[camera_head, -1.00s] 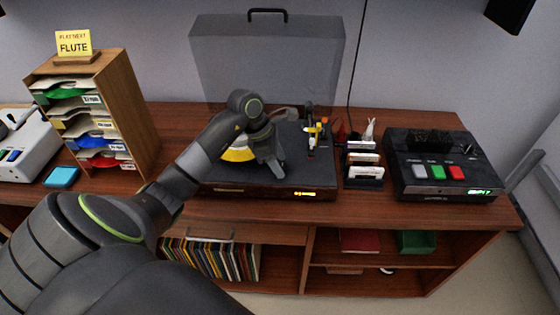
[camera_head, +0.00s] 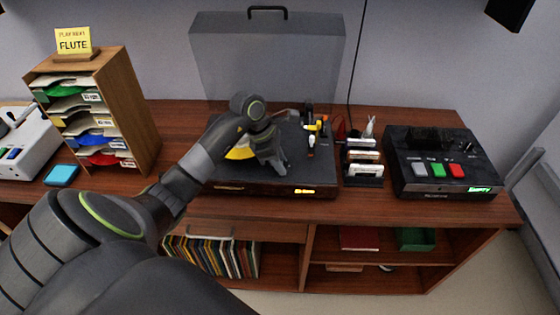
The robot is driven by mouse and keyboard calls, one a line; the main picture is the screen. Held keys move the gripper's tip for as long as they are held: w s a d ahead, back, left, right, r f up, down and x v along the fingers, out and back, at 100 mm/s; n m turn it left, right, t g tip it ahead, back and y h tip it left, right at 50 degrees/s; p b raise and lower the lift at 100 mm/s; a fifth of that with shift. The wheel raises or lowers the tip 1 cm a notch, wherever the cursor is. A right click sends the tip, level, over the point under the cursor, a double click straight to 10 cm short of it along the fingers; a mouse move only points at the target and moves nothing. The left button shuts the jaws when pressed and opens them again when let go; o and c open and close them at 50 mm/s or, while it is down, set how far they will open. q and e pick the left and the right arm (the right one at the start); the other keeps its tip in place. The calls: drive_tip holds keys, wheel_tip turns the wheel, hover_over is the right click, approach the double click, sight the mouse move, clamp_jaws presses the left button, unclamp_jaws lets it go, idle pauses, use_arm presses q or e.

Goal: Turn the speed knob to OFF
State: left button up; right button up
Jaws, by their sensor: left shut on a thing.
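The turntable (camera_head: 262,192) stands on the wooden cabinet with its clear lid (camera_head: 262,60) raised. My left gripper (camera_head: 280,168) comes in from the left and points down at the front part of the turntable's deck. Its jaws are shut, on what appears to be the speed knob. The knob itself is hidden by the fingers, so its setting cannot be read. A yellow record label (camera_head: 240,152) shows partly behind my wrist. A small yellow lit display (camera_head: 304,191) is on the turntable's front. My right gripper is not in view.
The tonearm parts (camera_head: 312,130) stand at the deck's right. A small rack of cards (camera_head: 363,160) and a black box with grey, green and red buttons (camera_head: 440,165) stand further right. A wooden sleeve rack (camera_head: 130,110) stands at the left.

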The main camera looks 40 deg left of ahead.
use_arm(q)
drive_tip(key=n+t+y+b, duration=0.1)
drive_tip(key=n+b, duration=0.1)
drive_tip(key=n, duration=0.1)
drive_tip(key=shift+s+f+n+b, duration=0.1)
drive_tip(key=shift+n+b, duration=0.2)
drive_tip(key=shift+n, duration=0.1)
drive_tip(key=n+y+b, duration=0.1)
drive_tip(key=n+b, duration=0.1)
drive_tip(key=n, duration=0.1)
drive_tip(key=shift+d+n+t, duration=0.15)
drive_tip(key=shift+n+t, duration=0.15)
drive_tip(key=shift+t, duration=0.1)
drive_tip(key=shift+n+y, duration=0.3)
drive_tip(key=shift+n, duration=0.3)
drive_tip(key=shift+b, duration=0.3)
drive_tip(key=shift+r, duration=0.2)
drive_tip(key=o, duration=1)
